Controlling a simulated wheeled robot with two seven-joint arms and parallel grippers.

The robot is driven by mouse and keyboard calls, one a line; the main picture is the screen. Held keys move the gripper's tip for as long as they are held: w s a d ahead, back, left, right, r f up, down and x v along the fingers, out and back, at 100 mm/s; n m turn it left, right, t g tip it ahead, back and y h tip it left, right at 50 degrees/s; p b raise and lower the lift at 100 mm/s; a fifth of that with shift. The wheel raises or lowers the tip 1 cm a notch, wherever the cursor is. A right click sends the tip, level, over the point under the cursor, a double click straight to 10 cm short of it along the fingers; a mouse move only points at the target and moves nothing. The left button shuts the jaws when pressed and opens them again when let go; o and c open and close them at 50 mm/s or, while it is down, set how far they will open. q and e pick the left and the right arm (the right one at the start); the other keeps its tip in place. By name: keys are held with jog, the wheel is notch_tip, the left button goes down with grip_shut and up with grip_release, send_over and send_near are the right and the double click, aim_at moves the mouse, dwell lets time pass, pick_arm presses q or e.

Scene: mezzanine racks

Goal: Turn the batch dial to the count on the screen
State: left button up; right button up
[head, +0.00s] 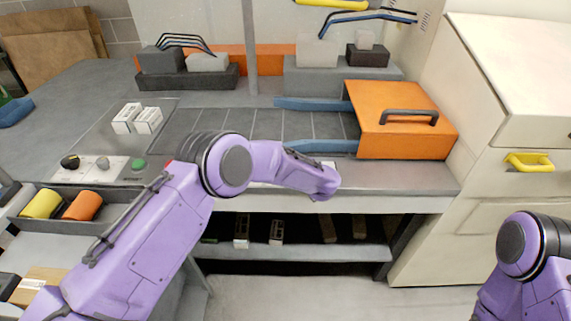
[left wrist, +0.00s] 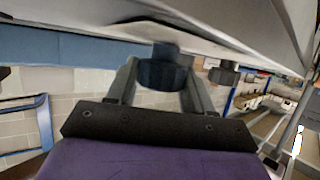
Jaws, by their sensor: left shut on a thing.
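In the left wrist view, the fingers of my left gripper (left wrist: 163,78) are closed around a dark round knob (left wrist: 162,68) under a pale grey edge. I cannot tell whether this knob is the batch dial. A second, smaller dark knob (left wrist: 225,73) is to its right, apart from the gripper. In the head view my left arm reaches across the bench front and its gripper is hidden. No readable screen or count shows. My right arm is at the lower right, with its gripper out of view.
A panel at the bench's left has a black knob (head: 70,161), a pale knob (head: 103,162) and a green button (head: 139,165). A grey tray (head: 110,212) holds yellow and orange rolls. White boxes (head: 137,118) and an orange handled box (head: 405,120) stand on the bench.

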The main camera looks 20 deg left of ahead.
pick_arm(q)
jog(key=shift+r, duration=0.1)
jog(key=o, duration=0.9)
jog(key=shift+a, duration=0.1)
jog(key=shift+o, duration=0.4)
jog(key=b+v, duration=0.2)
jog(key=v, duration=0.8)
jog(key=shift+s, duration=0.15)
